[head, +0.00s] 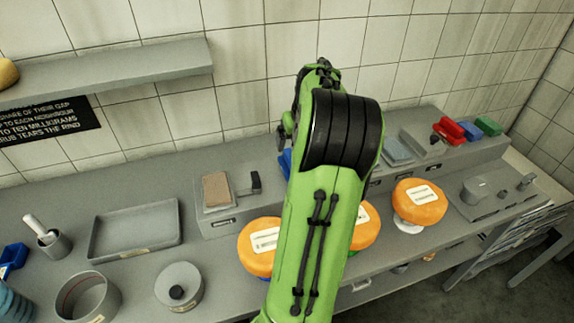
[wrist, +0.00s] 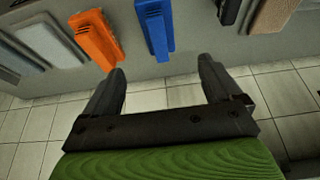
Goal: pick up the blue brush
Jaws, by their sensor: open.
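The blue brush (wrist: 155,28) lies on a grey surface in the wrist view, its ridged end toward the top of the picture. My gripper (wrist: 160,68) is open and empty, with one finger to each side of the brush's line. The near end of the brush is close to the gap between the fingertips; I cannot tell the exact distance. In the head view a small blue part (head: 284,163) shows at the left edge of my arm, and my arm hides the rest.
An orange brush (wrist: 95,38) lies left of the blue one in the wrist view. A tan block (head: 216,189) and a black-handled tool (head: 252,183) sit left of my arm. Red (head: 448,129) and green (head: 488,126) pieces lie at right. Orange cheese wheels (head: 419,202) stand in front.

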